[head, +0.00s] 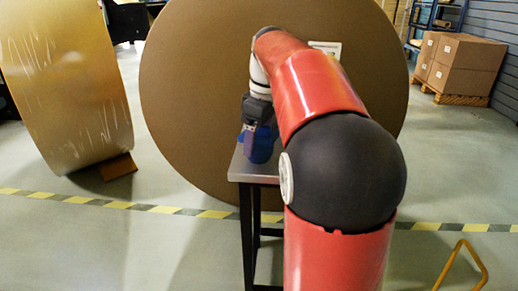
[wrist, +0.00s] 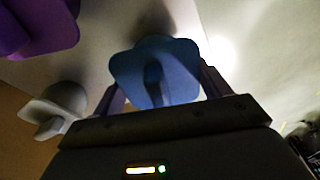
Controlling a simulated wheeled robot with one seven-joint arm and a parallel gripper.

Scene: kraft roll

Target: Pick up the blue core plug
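The blue core plug (wrist: 178,72) lies in the wrist view between the two fingers of my gripper (wrist: 160,92). A darker raised part shows in its middle. The fingers are spread wide, one on each side of the plug, and do not close on that middle part. Whether they touch the plug's edges is unclear. In the head view the blue plug (head: 263,147) is on a small metal-topped table (head: 246,172), and my gripper (head: 258,112) points down just above it. My gripper and arm hide part of the table.
In the wrist view a purple plug (wrist: 38,28) and a pale grey plug (wrist: 58,106) are to the left. A huge kraft roll (head: 195,90) stands behind the table. Another roll (head: 65,80) stands at the left, cartons (head: 466,62) at the right, a yellow frame (head: 462,262) at front right.

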